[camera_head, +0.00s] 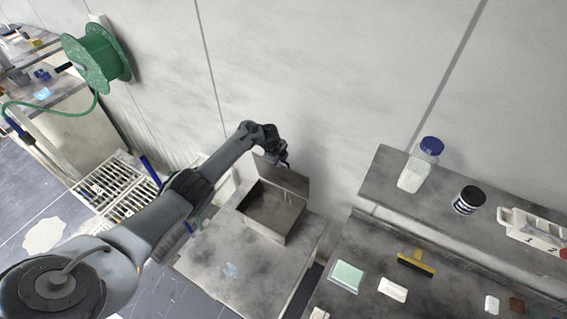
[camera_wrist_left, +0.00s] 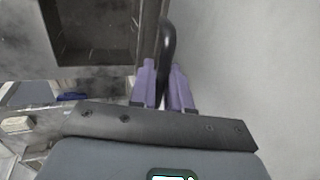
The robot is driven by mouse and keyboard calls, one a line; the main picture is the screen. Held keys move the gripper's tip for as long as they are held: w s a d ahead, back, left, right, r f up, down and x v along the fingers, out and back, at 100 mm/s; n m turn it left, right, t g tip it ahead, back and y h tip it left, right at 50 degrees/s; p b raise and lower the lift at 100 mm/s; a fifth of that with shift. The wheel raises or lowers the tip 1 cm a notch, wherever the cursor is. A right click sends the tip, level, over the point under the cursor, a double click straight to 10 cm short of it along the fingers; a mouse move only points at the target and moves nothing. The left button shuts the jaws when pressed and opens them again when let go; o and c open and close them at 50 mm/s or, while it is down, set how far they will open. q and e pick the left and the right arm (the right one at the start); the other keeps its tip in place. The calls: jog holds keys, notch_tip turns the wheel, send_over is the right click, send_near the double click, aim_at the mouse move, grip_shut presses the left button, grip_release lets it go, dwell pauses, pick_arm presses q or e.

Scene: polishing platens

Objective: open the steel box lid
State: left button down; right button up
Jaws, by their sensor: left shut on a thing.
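The steel box (camera_head: 270,214) stands on a worn grey metal table, its open top showing a dark, empty-looking inside. Its lid (camera_head: 288,180) stands raised along the far edge of the box. In the left wrist view the box (camera_wrist_left: 95,28) is at upper left and the lid (camera_wrist_left: 149,35) shows nearly edge-on beside it. A dark curved handle (camera_wrist_left: 169,38) is on the lid's outer side. My left gripper (camera_head: 284,164) is at the raised lid. Its purple fingers (camera_wrist_left: 163,72) are shut on the handle. My right gripper is not in view.
The table (camera_head: 222,262) is mostly clear in front of the box. A wall rises close behind the box. A green hose reel (camera_head: 95,57) hangs at upper left.

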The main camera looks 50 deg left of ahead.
pick_arm(q)
jog(key=shift+f, duration=0.1)
jog(key=c, duration=1.3)
grip_release()
